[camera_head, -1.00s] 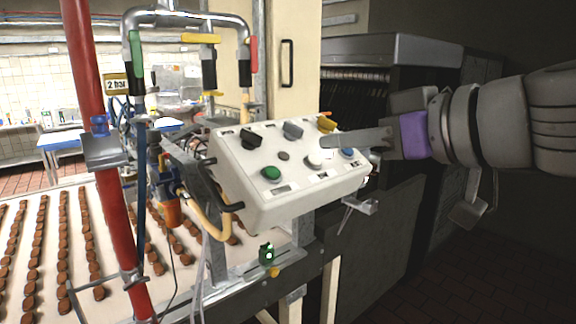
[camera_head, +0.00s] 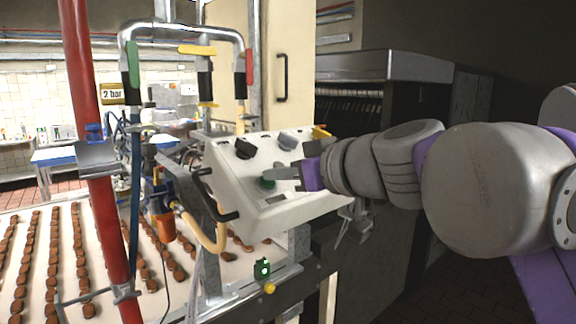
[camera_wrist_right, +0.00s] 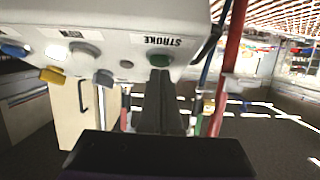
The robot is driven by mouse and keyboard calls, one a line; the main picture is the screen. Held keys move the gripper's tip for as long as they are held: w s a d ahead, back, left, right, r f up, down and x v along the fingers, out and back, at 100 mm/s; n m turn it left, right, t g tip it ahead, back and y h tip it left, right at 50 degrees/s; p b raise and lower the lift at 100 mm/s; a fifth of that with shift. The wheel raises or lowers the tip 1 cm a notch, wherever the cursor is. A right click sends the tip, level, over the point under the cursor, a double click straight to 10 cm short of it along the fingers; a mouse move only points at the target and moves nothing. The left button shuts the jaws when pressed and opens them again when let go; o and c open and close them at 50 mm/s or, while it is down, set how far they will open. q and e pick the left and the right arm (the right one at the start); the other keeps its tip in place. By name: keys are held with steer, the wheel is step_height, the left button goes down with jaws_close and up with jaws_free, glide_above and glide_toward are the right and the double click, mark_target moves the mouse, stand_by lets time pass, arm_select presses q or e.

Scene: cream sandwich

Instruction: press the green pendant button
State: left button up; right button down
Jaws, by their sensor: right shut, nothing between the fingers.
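The white pendant box (camera_head: 290,213) is tilted toward me and carries several knobs and buttons. Its green button (camera_head: 267,183) is at the left of the lower row, partly covered by my finger. My right gripper (camera_head: 268,173) is shut and empty, with its tips at the green button. In the right wrist view, which sees the panel upside down, the green button (camera_wrist_right: 160,60) sits beside the STROKE label, just beyond the tips of my right gripper (camera_wrist_right: 159,73). I cannot tell whether they touch it. My left gripper is not in view.
A black knob (camera_head: 245,148) and a grey knob (camera_head: 288,139) sit on the panel near my fingers. A red post (camera_head: 95,150) and pipes with coloured valve handles stand left. Below is a small green-lit device (camera_head: 262,268) on the conveyor rail (camera_head: 240,301).

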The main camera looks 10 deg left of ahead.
steer(key=shift+w+a+f, duration=0.1)
steer(key=shift+w, duration=0.15)
